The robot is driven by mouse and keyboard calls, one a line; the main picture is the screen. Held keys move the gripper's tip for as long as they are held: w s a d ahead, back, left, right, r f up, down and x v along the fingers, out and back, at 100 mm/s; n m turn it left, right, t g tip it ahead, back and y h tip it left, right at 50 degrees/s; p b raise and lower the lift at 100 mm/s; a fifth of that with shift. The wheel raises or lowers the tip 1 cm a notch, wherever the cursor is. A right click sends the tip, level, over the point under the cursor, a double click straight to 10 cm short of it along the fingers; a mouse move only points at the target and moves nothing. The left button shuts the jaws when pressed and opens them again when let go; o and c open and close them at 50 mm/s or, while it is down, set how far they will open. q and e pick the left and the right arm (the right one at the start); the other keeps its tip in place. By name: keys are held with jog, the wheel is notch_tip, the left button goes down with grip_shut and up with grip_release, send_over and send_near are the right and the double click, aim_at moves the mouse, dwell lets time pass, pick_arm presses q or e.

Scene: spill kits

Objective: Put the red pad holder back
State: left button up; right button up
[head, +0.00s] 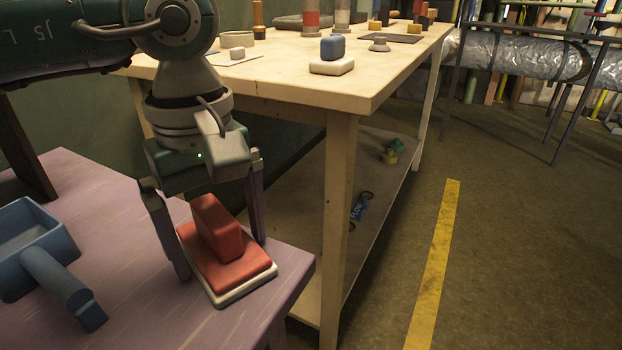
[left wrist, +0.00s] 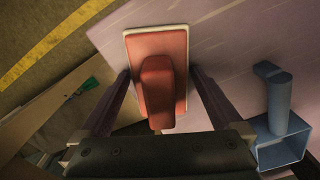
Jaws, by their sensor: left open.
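The red pad holder (head: 222,238) has a flat red plate with a raised red grip and a white pad under it. It lies on the purple table (head: 120,215), close to the table's right corner. In the left wrist view the holder (left wrist: 157,80) lies between the fingers, its grip nearest the palm. My left gripper (head: 222,262) points down over it, open, with one finger on each side of the holder. In the left wrist view I see a gap between the fingers (left wrist: 158,72) and the grip. My right gripper is not in view.
A blue scoop (head: 38,255) lies on the purple table to the left. Behind stands a wooden workbench (head: 290,75) holding a blue-gripped white pad (head: 332,58) and several small items. A lower shelf (head: 300,215) is beside the table. The floor at right is clear.

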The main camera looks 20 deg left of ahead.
aim_at(214, 212)
pick_arm(q)
jog(key=shift+r, duration=0.35)
notch_tip(214, 212, up, 12)
jog(key=p, duration=0.2)
jog(key=shift+f+p, duration=0.2)
jog(key=shift+p, duration=0.15)
